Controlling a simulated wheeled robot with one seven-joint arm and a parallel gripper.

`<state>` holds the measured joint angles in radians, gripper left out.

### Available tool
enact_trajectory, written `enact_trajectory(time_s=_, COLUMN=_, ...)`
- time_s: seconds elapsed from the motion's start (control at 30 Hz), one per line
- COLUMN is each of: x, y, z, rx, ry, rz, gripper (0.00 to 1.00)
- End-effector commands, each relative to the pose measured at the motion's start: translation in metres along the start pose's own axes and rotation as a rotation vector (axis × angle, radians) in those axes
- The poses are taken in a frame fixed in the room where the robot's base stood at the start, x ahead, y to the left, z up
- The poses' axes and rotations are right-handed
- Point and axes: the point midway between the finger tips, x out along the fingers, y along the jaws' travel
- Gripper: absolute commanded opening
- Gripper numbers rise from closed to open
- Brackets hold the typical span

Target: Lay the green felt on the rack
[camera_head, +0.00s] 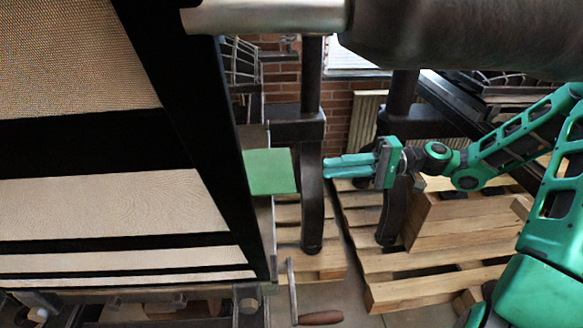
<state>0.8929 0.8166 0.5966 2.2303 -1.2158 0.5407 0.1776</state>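A flat green square, which looks like the green felt (269,172), shows at the right edge of the large dark press bed, near the middle of the view. What supports it is unclear. My gripper (328,167) comes in from the right and points left at it, with a small gap in the picture between fingertips and felt. The two teal fingers lie close together; whether a gap is left between them is unclear. I see nothing held in them. A wire-like rack (241,62) shows behind the press, partly hidden; I cannot tell if it is the task's rack.
The press bed with pale panels (110,210) fills the left. A large dark roller (460,38) crosses the top right. Dark iron legs (312,195) stand behind the felt and gripper. Wooden pallets (425,262) lie below. A crank with a wooden handle (320,318) is at the bottom.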

Motion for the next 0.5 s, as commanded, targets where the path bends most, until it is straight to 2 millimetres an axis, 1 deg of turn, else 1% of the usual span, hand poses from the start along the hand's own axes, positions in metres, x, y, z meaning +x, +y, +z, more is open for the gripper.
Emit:
enact_trajectory(time_s=0.13, x=0.002, y=-0.006, z=-0.002, rx=-0.005, ry=0.006, rz=-0.03, gripper=0.15)
enact_trajectory(time_s=0.23, x=0.01, y=-0.006, z=-0.002, rx=-0.005, ry=0.004, rz=-0.03, gripper=0.15)
enact_trajectory(time_s=0.5, x=0.043, y=-0.006, z=-0.002, rx=-0.004, ry=0.003, rz=-0.028, gripper=0.15)
